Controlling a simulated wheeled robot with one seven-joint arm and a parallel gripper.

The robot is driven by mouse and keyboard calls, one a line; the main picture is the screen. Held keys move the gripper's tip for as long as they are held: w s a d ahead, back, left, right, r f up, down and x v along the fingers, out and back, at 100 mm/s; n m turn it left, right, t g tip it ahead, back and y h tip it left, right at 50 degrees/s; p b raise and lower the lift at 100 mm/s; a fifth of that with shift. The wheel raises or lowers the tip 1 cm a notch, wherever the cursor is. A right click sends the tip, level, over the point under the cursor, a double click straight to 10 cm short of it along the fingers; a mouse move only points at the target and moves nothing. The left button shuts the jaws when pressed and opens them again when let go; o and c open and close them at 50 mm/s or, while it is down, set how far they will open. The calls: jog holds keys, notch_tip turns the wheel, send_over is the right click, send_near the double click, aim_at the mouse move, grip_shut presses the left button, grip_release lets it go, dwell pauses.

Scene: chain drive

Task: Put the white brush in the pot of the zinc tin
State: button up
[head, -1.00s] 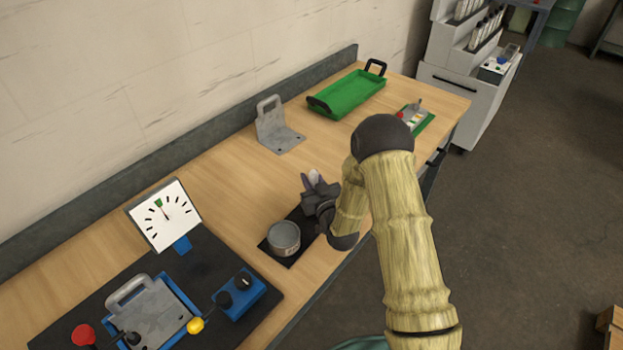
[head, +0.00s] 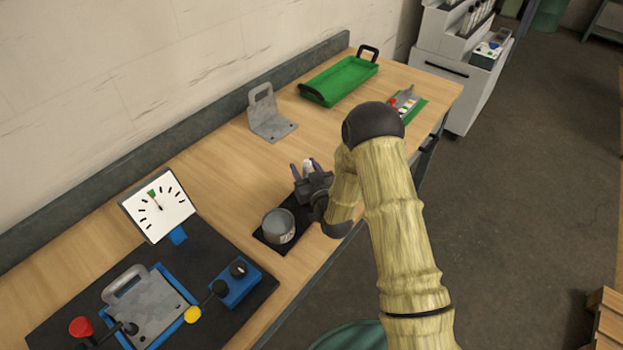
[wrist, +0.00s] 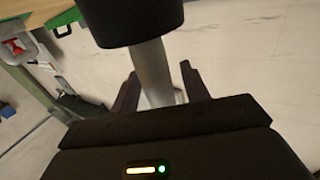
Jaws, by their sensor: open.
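The zinc tin (head: 278,226) is a grey open pot with a small label, upright on a dark mat near the bench's front edge. My gripper (head: 308,168) is just behind and right of it, its fingers pointing up and away. Its fingers are open. A small pale piece, which looks like the white brush (head: 308,164), shows between them. In the wrist view a pale rod (wrist: 153,75) with a thick black end (wrist: 132,22) runs between my spread fingers (wrist: 160,85). I cannot tell if either finger touches it. No brush is visible in the tin.
A grey bracket (head: 268,117) and a green tray (head: 340,82) stand farther back on the bench. A small green board (head: 407,106) lies to the right. A dial (head: 158,208) and a blue fixture (head: 150,305) are at left. Bare wood lies behind my gripper.

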jog(key=shift+s+d+b, duration=0.1)
jog(key=shift+s+b, duration=0.2)
jog(key=b+v, duration=0.3)
jog(key=v, duration=0.8)
jog(key=shift+s, duration=0.25)
jog(key=shift+w+r, duration=0.1)
jog(key=s+d+r+m+g+h, duration=0.2)
jog(key=s+d+g+h, duration=0.2)
jog(key=d+g+h, duration=0.35)
jog(key=s+d+r+m+g, duration=0.1)
jog(key=s+d+r+g, duration=0.1)
jog(key=s, duration=0.4)
jog(key=s+d+r+m+g, duration=0.1)
jog(key=s+d+r+g, duration=0.1)
jog(key=s, duration=0.5)
jog(key=shift+s+d+r+m+g, duration=0.35)
jog(key=shift+d+g, duration=0.35)
jog(key=shift+g, duration=0.45)
